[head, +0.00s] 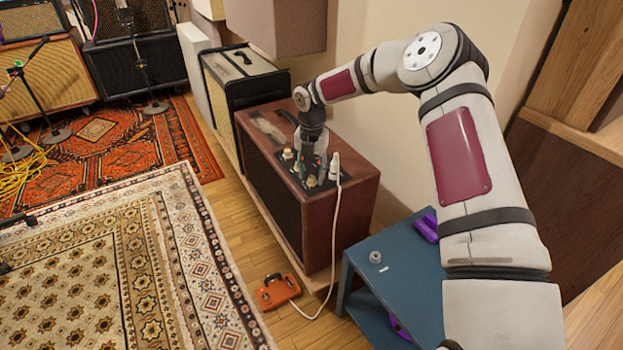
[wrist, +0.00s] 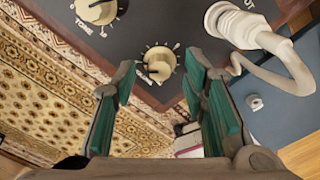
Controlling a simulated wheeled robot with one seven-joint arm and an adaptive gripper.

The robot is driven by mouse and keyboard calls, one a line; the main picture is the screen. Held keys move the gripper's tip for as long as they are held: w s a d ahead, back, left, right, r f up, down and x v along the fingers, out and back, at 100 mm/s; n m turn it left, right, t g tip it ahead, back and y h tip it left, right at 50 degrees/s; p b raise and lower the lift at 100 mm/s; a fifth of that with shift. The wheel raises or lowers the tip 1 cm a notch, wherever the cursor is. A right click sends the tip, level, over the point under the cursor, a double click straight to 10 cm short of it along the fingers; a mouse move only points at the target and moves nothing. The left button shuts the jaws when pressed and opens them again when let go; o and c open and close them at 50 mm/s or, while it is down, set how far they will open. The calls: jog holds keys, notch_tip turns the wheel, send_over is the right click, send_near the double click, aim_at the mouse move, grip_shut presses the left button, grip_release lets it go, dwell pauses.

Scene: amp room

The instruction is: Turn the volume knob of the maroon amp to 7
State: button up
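The maroon amp (head: 345,205) stands by the wall, with a dark control panel on its top. My gripper (head: 308,172) points down at this panel. In the wrist view my gripper (wrist: 160,76) is open, with teal pads on both fingers. A cream knob (wrist: 160,62) with a numbered dial lies between and beyond the fingertips, with visible gaps on both sides. A dark pointer mark on it faces the lower left; its label and the exact number are not readable. Another cream knob (wrist: 97,9), marked TONE, is at the upper left.
A white plug (wrist: 240,24) with its cable stands in the panel right of the fingers; the plug (head: 335,166) also shows in the head view. An orange pedal (head: 278,291) lies on the floor. A blue side table (head: 400,260) stands beside the amp.

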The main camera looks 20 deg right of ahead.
jog(key=shift+f, duration=0.65)
grip_shut()
